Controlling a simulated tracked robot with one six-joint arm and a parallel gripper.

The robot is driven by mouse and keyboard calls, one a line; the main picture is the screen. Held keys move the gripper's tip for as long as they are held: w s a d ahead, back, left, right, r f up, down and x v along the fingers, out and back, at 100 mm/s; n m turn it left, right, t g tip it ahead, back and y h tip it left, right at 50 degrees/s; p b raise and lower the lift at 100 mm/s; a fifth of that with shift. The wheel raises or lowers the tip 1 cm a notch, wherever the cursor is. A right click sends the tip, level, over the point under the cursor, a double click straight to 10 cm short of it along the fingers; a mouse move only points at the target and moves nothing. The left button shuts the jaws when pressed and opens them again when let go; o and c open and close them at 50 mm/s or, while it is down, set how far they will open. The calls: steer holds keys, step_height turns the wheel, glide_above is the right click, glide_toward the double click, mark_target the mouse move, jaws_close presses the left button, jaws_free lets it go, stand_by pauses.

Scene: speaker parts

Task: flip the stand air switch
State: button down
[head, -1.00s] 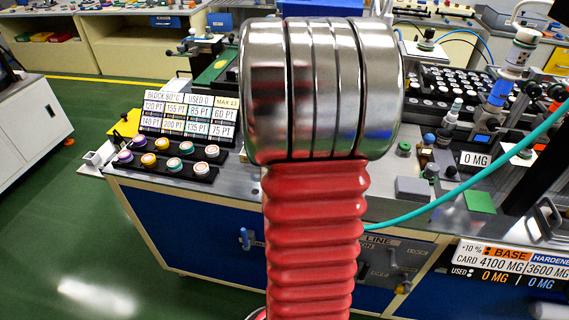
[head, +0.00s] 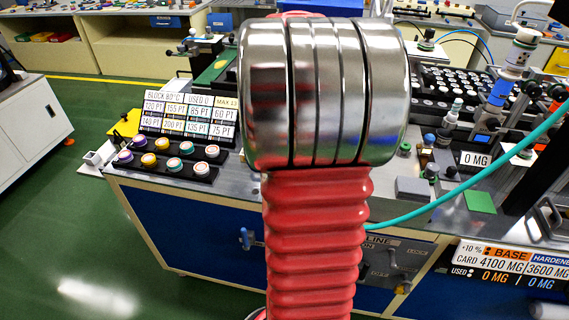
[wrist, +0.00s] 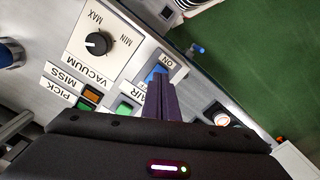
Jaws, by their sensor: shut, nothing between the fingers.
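In the wrist view the air switch panel (wrist: 173,63) is a pale plate with an "ON" label and a partly covered "AIR" label. A blue switch lever (wrist: 155,73) shows on it beside the "ON" label. My gripper (wrist: 158,82) is shut and empty, its dark fingers reaching over this panel. The fingertips overlap the lower part of the blue lever in the picture; I cannot tell whether they touch it. In the head view my own arm fills the middle and hides my gripper.
In the wrist view a black vacuum knob (wrist: 97,43), an orange button (wrist: 91,96) and a green button (wrist: 125,108) sit close by. A white round knob (wrist: 221,118) is at right. In the head view a teal hose (head: 470,185) crosses the bench's right side.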

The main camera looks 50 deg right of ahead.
step_height(320, 180, up, 4)
steer(key=shift+r, duration=0.1)
stand_by(0.6)
stand_by(0.5)
steer(key=shift+s+a+f+m, duration=0.15)
steer(key=shift+a+f+m, duration=0.05)
steer(key=shift+a+f, duration=0.4)
steer(key=shift+s+a+f+m, duration=0.1)
steer(key=shift+a+f+m, duration=0.1)
steer(key=shift+a+f, duration=0.35)
steer(key=s+a+r+n+t, duration=0.1)
steer(key=a+n, duration=0.3)
steer(key=a, duration=1.3)
steer(key=a+r+n+t, duration=0.2)
steer(key=a+n+t, duration=0.2)
steer(key=a, duration=1.3)
steer(key=shift+s+r+t, duration=0.15)
steer(key=shift+s+t, duration=0.15)
steer(key=shift+s, duration=0.1)
